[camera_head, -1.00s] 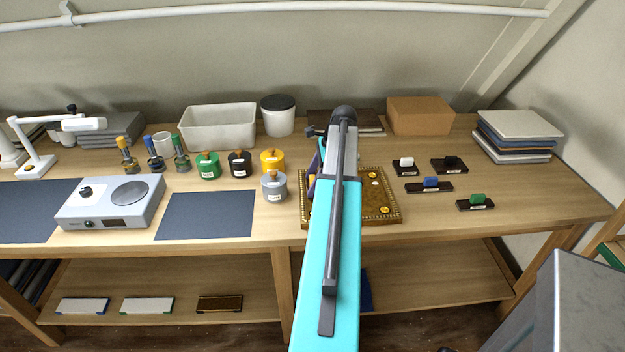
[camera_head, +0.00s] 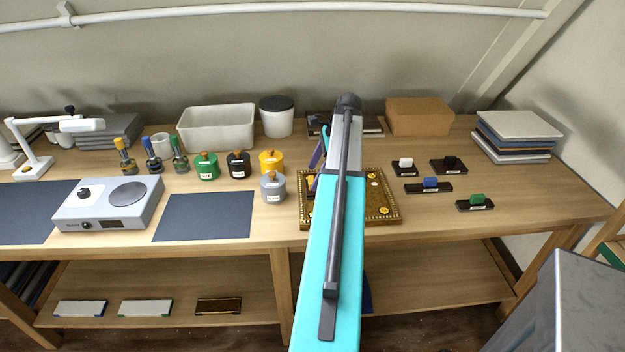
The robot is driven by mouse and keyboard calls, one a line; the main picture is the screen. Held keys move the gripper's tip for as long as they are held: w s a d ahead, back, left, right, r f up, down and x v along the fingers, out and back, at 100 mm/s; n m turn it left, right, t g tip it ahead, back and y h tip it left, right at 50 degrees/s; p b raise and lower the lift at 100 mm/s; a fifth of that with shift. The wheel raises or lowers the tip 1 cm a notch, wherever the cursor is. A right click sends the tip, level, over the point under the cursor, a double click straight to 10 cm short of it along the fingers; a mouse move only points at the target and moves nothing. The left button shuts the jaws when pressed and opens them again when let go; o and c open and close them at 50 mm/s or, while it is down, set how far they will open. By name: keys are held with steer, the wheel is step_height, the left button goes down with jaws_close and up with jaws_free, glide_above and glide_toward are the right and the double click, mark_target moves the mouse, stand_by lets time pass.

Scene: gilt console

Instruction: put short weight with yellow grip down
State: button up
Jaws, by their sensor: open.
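The gilt tray (camera_head: 392,219), with a beaded gold rim, lies on the bench at centre right. My arm crosses in front of its left half. A purple-blue part of my gripper (camera_head: 318,163) shows just left of the arm, above the tray's back left part. My gripper is open; most of it is hidden behind the arm. A small yellow and dark patch shows beside it over the tray's left side. I cannot tell whether this is the short weight with yellow grip; no such weight is clearly visible.
Dark weights with white (camera_head: 405,166), black (camera_head: 450,163), blue (camera_head: 430,185) and green (camera_head: 476,200) grips lie right of the tray. Grey (camera_head: 273,188) and yellow (camera_head: 271,162) pots stand left of it. A cardboard box (camera_head: 419,116) is behind. The bench's right front is clear.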

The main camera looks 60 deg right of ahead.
steer(key=b+v, duration=0.1)
steer(key=v, duration=0.7)
steer(key=shift+r, duration=0.2)
stand_by(0.6)
